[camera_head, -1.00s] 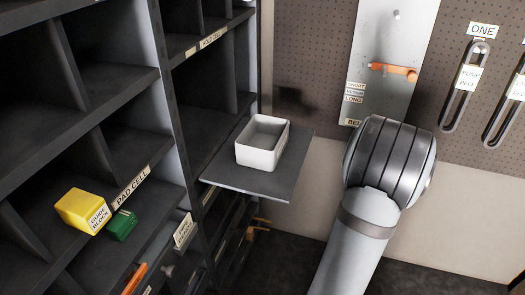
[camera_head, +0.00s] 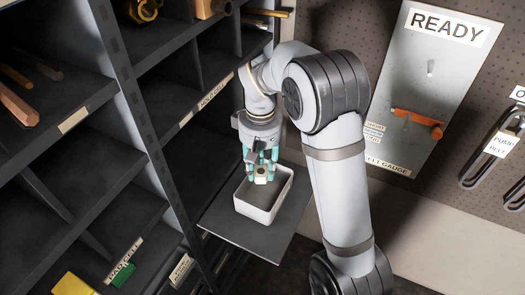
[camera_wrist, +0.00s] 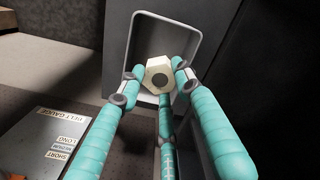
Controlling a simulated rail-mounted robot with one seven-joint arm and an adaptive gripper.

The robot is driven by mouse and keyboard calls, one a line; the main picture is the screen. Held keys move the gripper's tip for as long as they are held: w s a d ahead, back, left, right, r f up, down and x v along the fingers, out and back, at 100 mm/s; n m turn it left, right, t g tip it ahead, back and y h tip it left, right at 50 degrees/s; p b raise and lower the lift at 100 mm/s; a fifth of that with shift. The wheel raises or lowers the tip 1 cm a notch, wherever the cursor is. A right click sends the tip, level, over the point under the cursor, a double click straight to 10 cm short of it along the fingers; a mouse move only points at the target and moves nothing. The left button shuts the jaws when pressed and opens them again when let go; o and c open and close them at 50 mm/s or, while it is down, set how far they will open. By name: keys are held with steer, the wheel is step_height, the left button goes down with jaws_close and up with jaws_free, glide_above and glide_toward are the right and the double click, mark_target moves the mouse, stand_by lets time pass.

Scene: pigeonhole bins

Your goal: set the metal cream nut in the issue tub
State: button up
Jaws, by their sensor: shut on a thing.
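The cream nut (camera_wrist: 160,77) is a pale hexagonal ring with a dark hole. My gripper (camera_head: 262,172) has teal fingers and is shut on the nut, which also shows in the head view (camera_head: 261,175). The white issue tub (camera_head: 272,213) is an open rectangular tub on a dark grey shelf board. My gripper points down over the tub's back left part, with the nut at about rim level or just above it. In the wrist view the tub (camera_wrist: 197,48) lies behind the nut. I cannot tell how far the nut is from the tub's floor.
The dark grey shelf board (camera_head: 246,236) juts out from the pigeonhole bins, whose upright (camera_head: 140,110) stands close left of my gripper. A pegboard panel with a metal READY plate (camera_head: 425,75) and an orange peg (camera_head: 418,122) is at right. A green block (camera_head: 123,274) and a yellow block (camera_head: 72,285) sit lower left.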

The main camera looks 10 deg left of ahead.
steer(key=shift+a+r, duration=0.2)
steer(key=shift+a, duration=0.25)
steer(key=shift+s+a+r, duration=0.15)
steer(key=shift+s, duration=0.1)
steer(key=b, duration=1)
glide_above(257, 202)
step_height(257, 202, down, 12)
steer(key=shift+w+r, duration=0.1)
steer(key=shift+r, duration=0.1)
steer(key=shift+f+b, duration=0.5)
steer(key=shift+b, duration=0.05)
steer(key=o, duration=1.3)
steer(key=shift+o, duration=0.4)
steer(key=shift+r, duration=0.15)
